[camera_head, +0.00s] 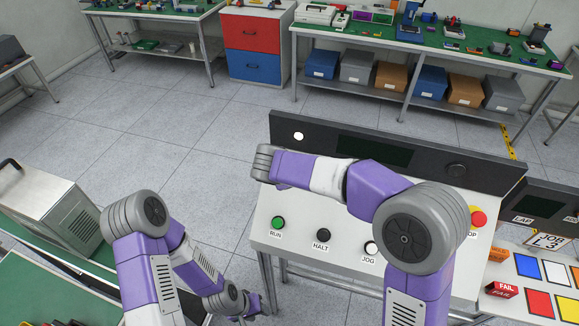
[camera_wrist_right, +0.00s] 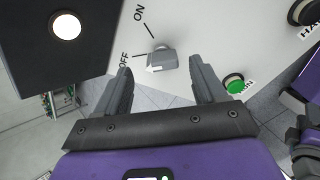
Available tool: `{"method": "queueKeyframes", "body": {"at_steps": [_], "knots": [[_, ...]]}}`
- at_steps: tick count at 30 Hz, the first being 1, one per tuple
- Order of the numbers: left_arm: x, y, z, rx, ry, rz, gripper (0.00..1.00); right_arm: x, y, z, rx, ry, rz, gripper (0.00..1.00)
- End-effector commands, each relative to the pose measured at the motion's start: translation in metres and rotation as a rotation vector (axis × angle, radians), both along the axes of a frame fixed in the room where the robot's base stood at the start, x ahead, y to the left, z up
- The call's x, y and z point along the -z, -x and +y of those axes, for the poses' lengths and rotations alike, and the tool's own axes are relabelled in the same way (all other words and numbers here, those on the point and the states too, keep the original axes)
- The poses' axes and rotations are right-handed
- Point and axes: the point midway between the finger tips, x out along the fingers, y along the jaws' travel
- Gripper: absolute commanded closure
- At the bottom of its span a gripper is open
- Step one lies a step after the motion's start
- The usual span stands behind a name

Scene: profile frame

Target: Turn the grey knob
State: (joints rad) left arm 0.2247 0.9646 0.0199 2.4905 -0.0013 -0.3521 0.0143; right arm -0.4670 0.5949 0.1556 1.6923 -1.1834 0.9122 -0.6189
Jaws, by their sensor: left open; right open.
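The grey knob (camera_wrist_right: 163,58) sits on the light panel face in the right wrist view, beside the OFF and ON labels. A white mark shows on its side nearer OFF. My right gripper (camera_wrist_right: 160,70) is open, and the knob lies between and just beyond its fingertips; I cannot tell whether either finger touches it. In the head view my right arm and wrist reach over the panel (camera_head: 295,245) and hide the knob. My left gripper (camera_head: 240,303) hangs low left of the panel, open and away from it.
A green RUN button (camera_head: 278,222), black HALT button (camera_head: 323,235), white JOG button (camera_head: 371,248) and red stop button (camera_head: 478,216) line the panel. A dark upright strip (camera_head: 480,172) with a lit white lamp (camera_head: 298,136) stands behind.

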Motion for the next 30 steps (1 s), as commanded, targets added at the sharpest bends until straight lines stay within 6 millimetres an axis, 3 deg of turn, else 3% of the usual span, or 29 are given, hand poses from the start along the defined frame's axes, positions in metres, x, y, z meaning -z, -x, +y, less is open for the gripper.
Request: {"method": "queueKeyframes", "body": {"at_steps": [9,21,30], "knots": [[0.001,0.0,0.0,0.0,0.0,0.0,0.57,0.038,-0.028,-0.006,-0.001,0.0,0.002,0.3],[0.001,0.0,0.0,0.0,0.0,0.0,0.57,0.043,-0.033,-0.009,0.001,-0.001,0.0,0.31],[0.001,0.0,0.0,0.0,0.0,0.0,0.57,0.043,-0.033,-0.008,0.0,0.0,0.0,0.77]]}}
